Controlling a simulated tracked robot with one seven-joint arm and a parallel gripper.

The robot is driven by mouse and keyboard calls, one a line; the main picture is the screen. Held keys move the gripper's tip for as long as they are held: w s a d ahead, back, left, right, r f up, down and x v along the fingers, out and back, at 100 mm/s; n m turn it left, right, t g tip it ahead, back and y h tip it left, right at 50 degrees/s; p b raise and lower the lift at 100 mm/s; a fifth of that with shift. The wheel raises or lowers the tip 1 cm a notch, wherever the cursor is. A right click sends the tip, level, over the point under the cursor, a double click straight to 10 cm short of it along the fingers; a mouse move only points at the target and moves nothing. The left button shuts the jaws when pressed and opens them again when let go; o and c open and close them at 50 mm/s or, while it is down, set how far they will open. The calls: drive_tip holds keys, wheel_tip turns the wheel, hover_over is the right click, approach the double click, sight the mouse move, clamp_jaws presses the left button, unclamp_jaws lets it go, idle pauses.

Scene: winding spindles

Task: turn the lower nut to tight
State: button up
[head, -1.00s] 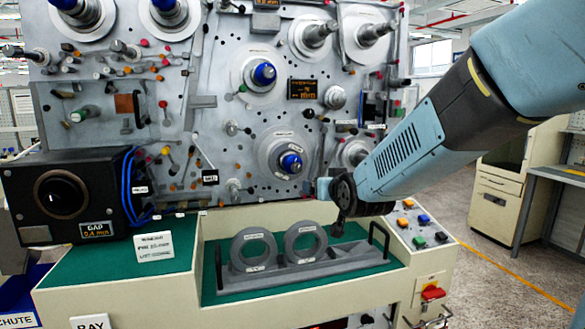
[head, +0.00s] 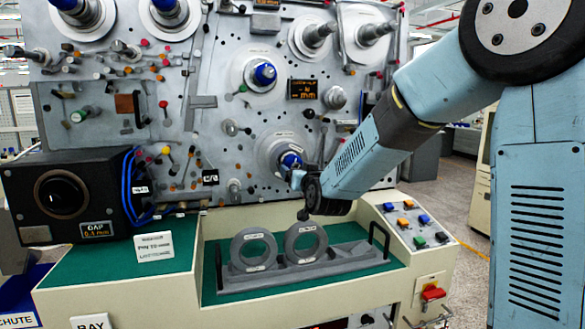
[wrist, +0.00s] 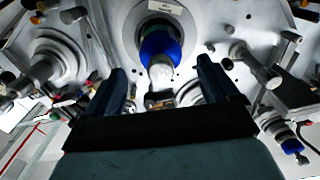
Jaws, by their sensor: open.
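The lower nut (head: 290,161) is blue and sits on the lower spindle of the upright machine panel, inside a pale round flange. My gripper (head: 297,179) is in front of and just below it in the head view, partly overlapping the flange. In the wrist view a blue nut (wrist: 160,45) with a pale spindle end shows ahead, between the lines of my two dark fingers. My gripper (wrist: 162,68) is open there, with nothing between the fingers. I see no contact with the nut. The upper blue nut (head: 264,74) is on the spindle above.
Several pegs, knobs and other spindles (head: 316,37) stick out around the nuts. A grey stand with two rings (head: 305,243) sits in the green-lined tray below my gripper. A black gauge box (head: 65,196) stands at left. A button panel (head: 417,222) is at right.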

drive_tip(key=shift+x, duration=3.3)
drive_tip(key=shift+c, duration=0.4)
drive_tip(key=shift+f, duration=0.1)
drive_tip(key=c, duration=0.9)
